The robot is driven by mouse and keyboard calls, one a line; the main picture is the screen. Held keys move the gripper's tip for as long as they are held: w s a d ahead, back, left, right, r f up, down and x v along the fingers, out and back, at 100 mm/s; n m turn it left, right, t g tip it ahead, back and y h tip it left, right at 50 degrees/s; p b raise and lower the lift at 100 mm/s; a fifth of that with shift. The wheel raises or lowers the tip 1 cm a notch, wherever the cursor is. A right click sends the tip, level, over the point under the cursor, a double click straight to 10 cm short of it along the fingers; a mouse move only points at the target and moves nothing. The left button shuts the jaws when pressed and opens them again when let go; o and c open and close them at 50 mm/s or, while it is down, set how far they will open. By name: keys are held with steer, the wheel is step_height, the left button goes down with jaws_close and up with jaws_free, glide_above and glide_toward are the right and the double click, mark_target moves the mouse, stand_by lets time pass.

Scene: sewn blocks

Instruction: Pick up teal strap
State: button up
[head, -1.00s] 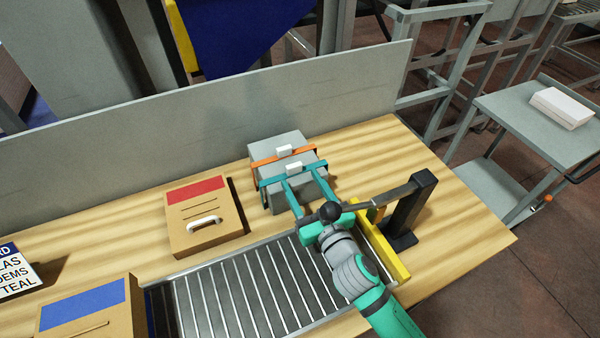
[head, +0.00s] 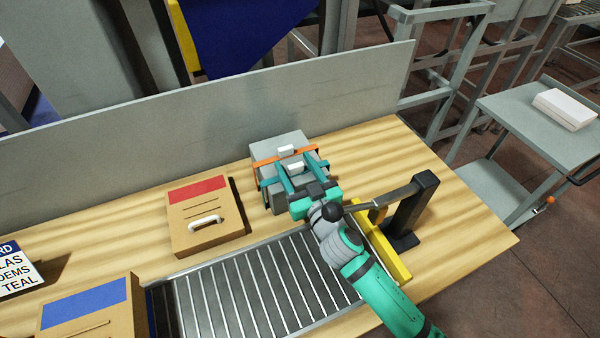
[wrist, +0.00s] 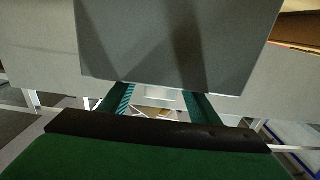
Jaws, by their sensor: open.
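The grey block (head: 276,142) sits on the wooden table against the back panel. An orange strap (head: 265,161) with a white tab (head: 286,149) wraps its far part. The teal strap (head: 267,183) wraps its near part, with a white tab (head: 295,167) on top. My gripper (head: 293,163) is open, its two teal fingers on either side of the teal strap's tab; contact cannot be told. In the wrist view, my fingers (wrist: 158,95) show apart with a white piece between them, below the grey block face (wrist: 165,40); the teal strap cannot be made out there.
A cardboard box with a red label (head: 205,215) stands left of the block. A roller conveyor (head: 250,290) lies in front. A black post with an arm (head: 412,210) and a yellow bar (head: 385,255) stand close to the right of my arm. A blue-labelled box (head: 90,310) is front left.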

steer(key=c, duration=1.1)
steer(key=shift+r, duration=0.1)
